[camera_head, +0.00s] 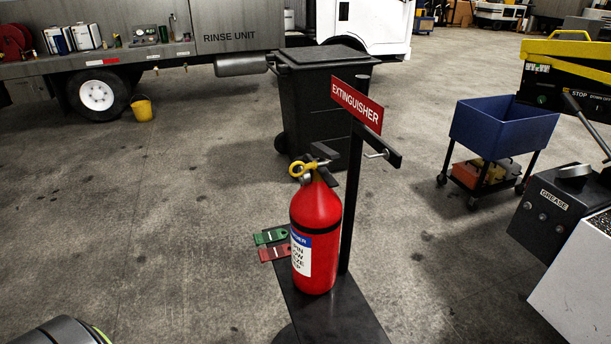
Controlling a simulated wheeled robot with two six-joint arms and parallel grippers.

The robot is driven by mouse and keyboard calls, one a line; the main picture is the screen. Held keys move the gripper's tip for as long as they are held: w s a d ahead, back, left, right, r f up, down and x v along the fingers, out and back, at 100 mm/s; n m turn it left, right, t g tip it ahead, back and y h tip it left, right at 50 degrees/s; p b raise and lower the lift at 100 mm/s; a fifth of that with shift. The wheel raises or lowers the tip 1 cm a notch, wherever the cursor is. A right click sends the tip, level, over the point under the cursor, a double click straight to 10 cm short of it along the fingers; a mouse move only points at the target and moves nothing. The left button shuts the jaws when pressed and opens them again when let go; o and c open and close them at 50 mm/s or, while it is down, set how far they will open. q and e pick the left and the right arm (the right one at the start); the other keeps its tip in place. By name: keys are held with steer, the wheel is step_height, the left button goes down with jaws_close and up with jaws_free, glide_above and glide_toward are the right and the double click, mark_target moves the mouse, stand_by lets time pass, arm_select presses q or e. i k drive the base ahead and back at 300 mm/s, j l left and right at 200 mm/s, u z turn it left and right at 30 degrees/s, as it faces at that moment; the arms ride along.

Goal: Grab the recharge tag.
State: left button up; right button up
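Two flat tags lie beside the red fire extinguisher, on its left: a green tag (270,236) at the back and a red tag (274,253) in front. Their lettering is too small to read, so I cannot tell which is the recharge tag. The extinguisher (320,215) stands upright on a dark stand (335,318) and hides the tags' right ends. A yellow ring (296,169) is at its valve. Neither of my grippers is in view.
A black post with a red EXTINGUISHER sign (357,103) and a side bracket (384,150) rises behind the extinguisher. A black bin (322,95) stands behind. A blue cart (503,130) and a GREASE box (550,215) are at right. Floor left of the tags is clear.

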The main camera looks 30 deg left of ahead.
mark_target(281, 251)
steer(key=i+j, duration=0.1)
steer(key=j, duration=0.35)
steer(key=j+u, duration=0.1)
steer(key=j, duration=0.3)
steer(key=i+j, duration=0.15)
steer(key=j, duration=0.3)
steer(key=i+j, duration=0.1)
steer(key=j, duration=0.35)
steer(key=i+j+u, duration=0.1)
steer(key=j, duration=0.3)
steer(key=i+j, duration=0.1)
steer(key=j, duration=0.35)
